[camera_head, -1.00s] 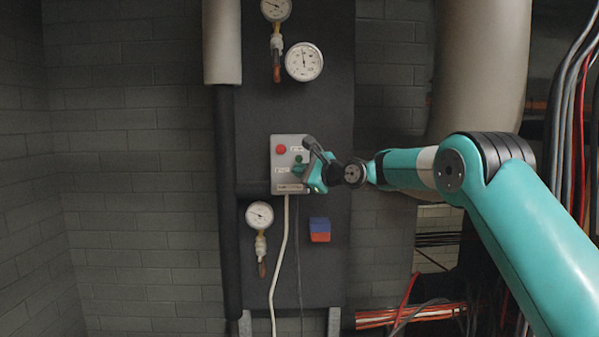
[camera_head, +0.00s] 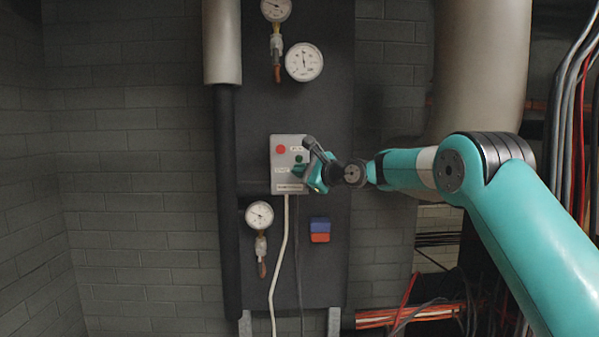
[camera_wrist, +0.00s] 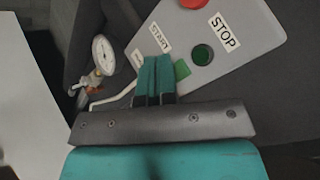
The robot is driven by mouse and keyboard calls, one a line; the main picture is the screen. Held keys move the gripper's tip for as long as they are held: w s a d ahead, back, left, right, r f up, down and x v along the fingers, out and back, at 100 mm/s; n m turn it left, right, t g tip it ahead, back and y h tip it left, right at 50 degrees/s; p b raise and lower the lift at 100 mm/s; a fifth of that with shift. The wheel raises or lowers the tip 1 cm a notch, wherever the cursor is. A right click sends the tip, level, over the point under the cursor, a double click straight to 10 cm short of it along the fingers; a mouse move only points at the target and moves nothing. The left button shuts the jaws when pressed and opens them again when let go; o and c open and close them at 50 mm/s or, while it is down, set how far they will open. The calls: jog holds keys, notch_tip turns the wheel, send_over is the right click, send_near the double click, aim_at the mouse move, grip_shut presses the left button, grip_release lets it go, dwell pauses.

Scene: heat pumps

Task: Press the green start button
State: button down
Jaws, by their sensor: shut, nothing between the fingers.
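A grey control box (camera_head: 285,186) is on the dark panel.
Gauges (camera_head: 304,62) are above the box, and another gauge (camera_head: 260,215) is below left. A white cable (camera_head: 285,245) hangs from the box. A blue and red block (camera_head: 320,230) is below right. A large pipe (camera_head: 480,70) and cables (camera_head: 570,130) are at the right.

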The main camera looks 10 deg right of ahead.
jog(key=shift+w+r+p, duration=0.1)
jog(key=shift+w+p, duration=0.05)
jog(key=shift+p, duration=0.15)
jog(key=shift+w+p, duration=0.25)
jog(key=shift+p, duration=0.25)
jog(key=shift+w+d+p, duration=0.15)
jog(key=shift+w+p, duration=0.2)
jog(key=shift+p, duration=0.2)
dwell(0.5)
jog(key=shift+s, duration=0.1)
jog(key=shift+s+b, duration=0.65)
jog(key=shift+b, duration=0.05)
jog(key=shift+s+a+b, duration=0.2)
jog(key=shift+s+b, duration=0.45)
jog(key=shift+s, duration=0.15)
jog(key=shift+s+a+b, duration=0.25)
jog(key=shift+s+b, duration=0.45)
jog(key=shift+s, duration=0.15)
jog(key=shift+s+a+b, duration=0.2)
jog(key=shift+s+b, duration=0.45)
jog(key=shift+s, duration=0.15)
